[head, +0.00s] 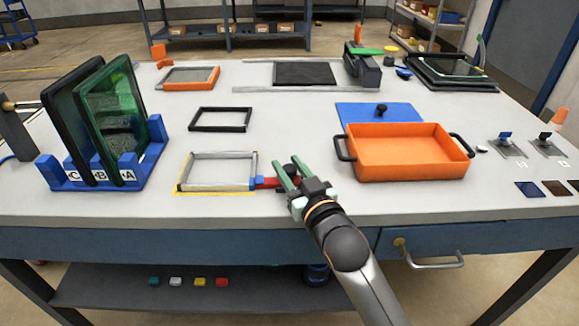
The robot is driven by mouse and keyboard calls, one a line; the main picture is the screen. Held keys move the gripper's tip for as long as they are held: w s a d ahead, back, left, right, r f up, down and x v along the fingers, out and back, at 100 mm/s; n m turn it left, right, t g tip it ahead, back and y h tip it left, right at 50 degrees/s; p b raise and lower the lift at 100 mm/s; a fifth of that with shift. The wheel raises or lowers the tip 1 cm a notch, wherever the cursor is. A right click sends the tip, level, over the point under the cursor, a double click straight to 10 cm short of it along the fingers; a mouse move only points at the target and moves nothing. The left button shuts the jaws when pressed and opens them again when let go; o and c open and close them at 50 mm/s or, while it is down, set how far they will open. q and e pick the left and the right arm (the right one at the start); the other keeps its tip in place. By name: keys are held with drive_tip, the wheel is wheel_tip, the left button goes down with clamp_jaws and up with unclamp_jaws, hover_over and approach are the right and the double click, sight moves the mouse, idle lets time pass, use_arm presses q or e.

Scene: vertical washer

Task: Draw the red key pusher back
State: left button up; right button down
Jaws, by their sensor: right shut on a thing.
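The red key pusher (268,183) lies on the table at the right side of a grey rectangular frame with a yellow border. A small blue piece (255,183) sits between the red part and the frame (219,156). My right gripper (288,176), with green fingers, is shut on the red key pusher, coming in from the lower right. The fingers partly hide the pusher's right end. My left gripper is not in view.
An orange tray (408,174) with black handles stands to the right. A blue rack (150,155) with glass panels stands at the left. A black frame (220,119) lies behind the grey one. The table's front edge is near; the tabletop between frame and tray is mostly clear.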

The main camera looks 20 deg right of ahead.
idle(0.8)
drive_tip(key=shift+d, duration=0.3)
drive_tip(key=d+p, duration=0.1)
drive_tip(key=s+d+p, duration=0.1)
drive_tip(key=d, duration=0.1)
drive_tip(key=shift+d+r, duration=0.1)
drive_tip(key=shift+d, duration=0.3)
drive_tip(key=c, duration=0.5)
unclamp_jaws()
drive_tip(key=shift+s+d, duration=0.1)
drive_tip(key=shift+c, duration=0.2)
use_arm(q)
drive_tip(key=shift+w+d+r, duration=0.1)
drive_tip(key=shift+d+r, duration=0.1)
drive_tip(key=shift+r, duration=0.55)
use_arm(e)
drive_tip(key=shift+s, duration=0.1)
